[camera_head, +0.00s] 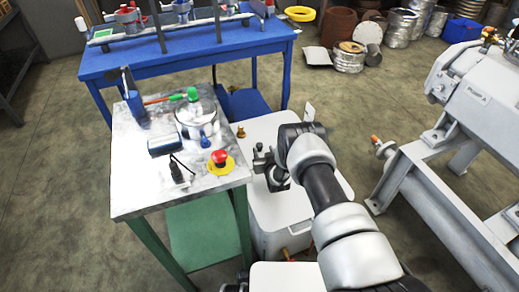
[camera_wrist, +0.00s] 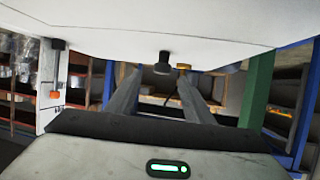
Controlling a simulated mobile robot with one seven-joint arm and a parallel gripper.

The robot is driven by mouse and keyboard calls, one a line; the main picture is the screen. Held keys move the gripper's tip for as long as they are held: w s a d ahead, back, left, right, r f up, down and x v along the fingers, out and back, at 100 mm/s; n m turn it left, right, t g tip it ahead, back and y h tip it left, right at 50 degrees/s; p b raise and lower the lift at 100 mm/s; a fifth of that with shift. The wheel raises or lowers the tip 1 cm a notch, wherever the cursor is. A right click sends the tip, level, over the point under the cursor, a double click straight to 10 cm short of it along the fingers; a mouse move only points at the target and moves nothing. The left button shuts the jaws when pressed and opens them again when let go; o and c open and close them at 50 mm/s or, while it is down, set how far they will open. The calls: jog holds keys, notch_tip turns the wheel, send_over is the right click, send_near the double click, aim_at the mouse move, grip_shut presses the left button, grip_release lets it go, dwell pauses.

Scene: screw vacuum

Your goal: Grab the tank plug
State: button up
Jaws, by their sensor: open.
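A white tank (camera_head: 283,130) stands on the floor to the right of the metal-topped table. A brass fitting (camera_head: 241,131) shows on its top at the left corner. In the wrist view the tank's white surface (camera_wrist: 150,25) fills the top. A short black knob (camera_wrist: 163,62) sticks out from it, with a brass-coloured piece (camera_wrist: 183,67) beside it. I cannot tell for certain which is the tank plug. My gripper (camera_head: 263,160) is over the tank, partly hidden by my wrist. In the wrist view its fingers (camera_wrist: 162,85) are apart, with the knob in line with the gap beyond them.
The metal-topped table (camera_head: 135,185) holds a red emergency button (camera_head: 220,158), a glass-like vessel and tools close left of my gripper. A blue workbench (camera_head: 200,45) stands behind. A grey machine frame (camera_head: 430,175) stands right.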

aim_at(259, 144)
jog(key=b+x, duration=0.2)
jog(key=x, duration=0.2)
jog(key=shift+a+r, duration=0.1)
jog(key=shift+a, duration=0.1)
jog(key=shift+w+a, duration=0.15)
jog(key=shift+w, duration=0.4)
jog(key=c, duration=1.1)
